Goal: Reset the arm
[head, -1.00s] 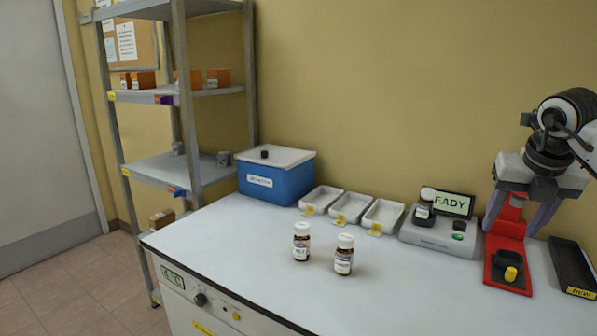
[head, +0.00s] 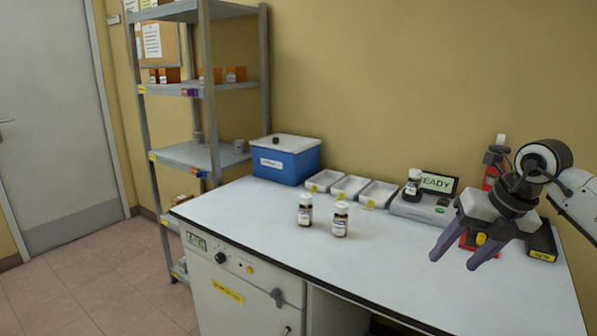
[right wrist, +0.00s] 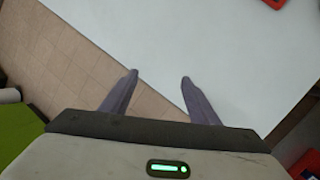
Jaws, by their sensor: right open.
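My right gripper (head: 452,258) is at the right of the head view, above the right part of the white bench (head: 400,262). Its two purple-grey fingers are apart and point down, with nothing between them. In the right wrist view the same open fingers (right wrist: 158,78) show over the bench edge, with tiled floor to the left. My left gripper is not in view.
Two brown bottles (head: 305,210) (head: 341,219) stand on the bench. A red stand (head: 490,178) is partly behind my right arm. The bench's front middle is clear.

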